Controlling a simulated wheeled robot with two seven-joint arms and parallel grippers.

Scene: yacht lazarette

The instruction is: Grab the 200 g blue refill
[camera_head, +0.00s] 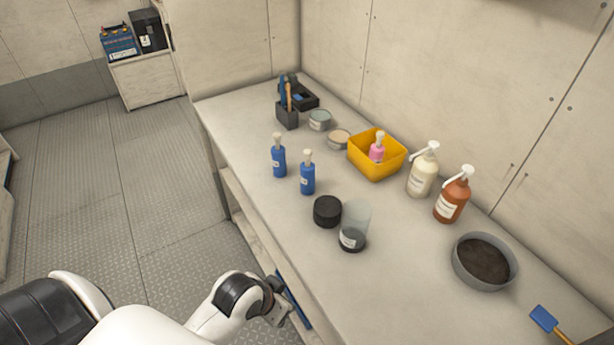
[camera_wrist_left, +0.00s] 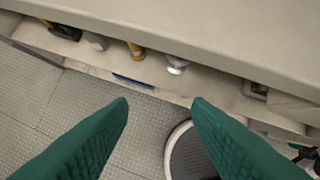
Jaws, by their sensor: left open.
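Two blue pump bottles with pale tops stand upright on the workbench (camera_head: 262,205) in the head view. One blue bottle (camera_head: 278,160) is farther back and left; the other blue bottle (camera_head: 307,179) is nearer and right. Their labels are too small to read, so I cannot tell which is the 200 g refill. My left gripper (camera_wrist_left: 161,104) has its green fingers apart with nothing between them. It is beside the bench's front edge, low and well short of both bottles. No blue bottle shows in the left wrist view. My right gripper is not in view.
Behind are a yellow bin (camera_head: 364,162) with a pink bottle, a white pump bottle (camera_head: 422,172) and an orange-brown one (camera_head: 453,197). A grey bowl (camera_head: 461,277) is farther right.

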